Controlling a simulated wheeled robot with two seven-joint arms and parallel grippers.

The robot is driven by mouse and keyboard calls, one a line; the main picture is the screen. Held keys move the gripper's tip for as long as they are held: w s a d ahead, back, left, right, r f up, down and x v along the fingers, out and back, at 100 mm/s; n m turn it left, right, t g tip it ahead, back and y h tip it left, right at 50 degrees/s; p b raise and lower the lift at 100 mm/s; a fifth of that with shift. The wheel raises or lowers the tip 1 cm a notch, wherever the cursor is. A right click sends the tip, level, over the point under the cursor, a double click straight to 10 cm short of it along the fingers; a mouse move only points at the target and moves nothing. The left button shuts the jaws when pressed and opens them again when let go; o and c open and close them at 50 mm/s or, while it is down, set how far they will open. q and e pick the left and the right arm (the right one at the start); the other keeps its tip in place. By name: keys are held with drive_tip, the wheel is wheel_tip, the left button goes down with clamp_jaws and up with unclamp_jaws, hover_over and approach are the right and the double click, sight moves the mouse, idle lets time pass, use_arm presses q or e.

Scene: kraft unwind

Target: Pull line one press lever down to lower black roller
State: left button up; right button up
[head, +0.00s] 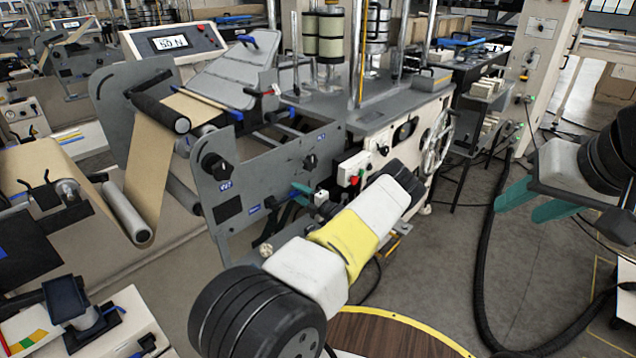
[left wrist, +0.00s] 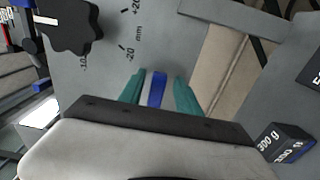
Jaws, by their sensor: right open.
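A black roller (head: 160,99) lies above the brown paper web (head: 150,165) on the near machine. Behind it, a blue-handled part (head: 247,39) and a red-tipped part (head: 272,91) show; I cannot tell which, if either, is the press lever. My left gripper (head: 298,193) is beside the machine's grey side plate, its teal fingers partly hidden by its own wrist. In the left wrist view, the fingers (left wrist: 158,92) stand apart with a blue strip (left wrist: 156,89) visible between them, without clear contact. My right gripper (head: 535,204) is open and empty at the right, over the floor.
The grey side plate (head: 232,185) carries a black knob (head: 215,166) and blue labels; the knob and a millimetre scale show in the left wrist view. A control box (head: 172,43) stands behind. A black hose (head: 484,235) crosses the floor. A round wooden top (head: 385,335) is in front.

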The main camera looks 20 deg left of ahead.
use_arm(q)
drive_tip(key=v, duration=0.7)
drive_tip(key=shift+d, duration=0.4)
drive_tip(key=shift+s, duration=0.15)
drive_tip(key=s+r+n+g+h, duration=0.8)
drive_tip(key=s+r+n, duration=0.5)
drive_tip(key=r+n, duration=0.6)
drive_tip(key=s+d+r+n+t+h, duration=0.3)
drive_tip(key=s+d+r+n+h, duration=0.2)
drive_tip(key=s+d+r+n, duration=0.4)
drive_tip(key=s+d+r+n+t+h, duration=0.4)
drive_tip(key=s+d+r+n, duration=0.5)
drive_tip(key=s, duration=0.5)
wheel_tip(320, 180, up, 2)
drive_tip(key=n+h, duration=0.1)
drive_tip(key=n, duration=0.2)
drive_tip(key=shift+s+h, duration=0.3)
drive_tip(key=shift+h, duration=0.1)
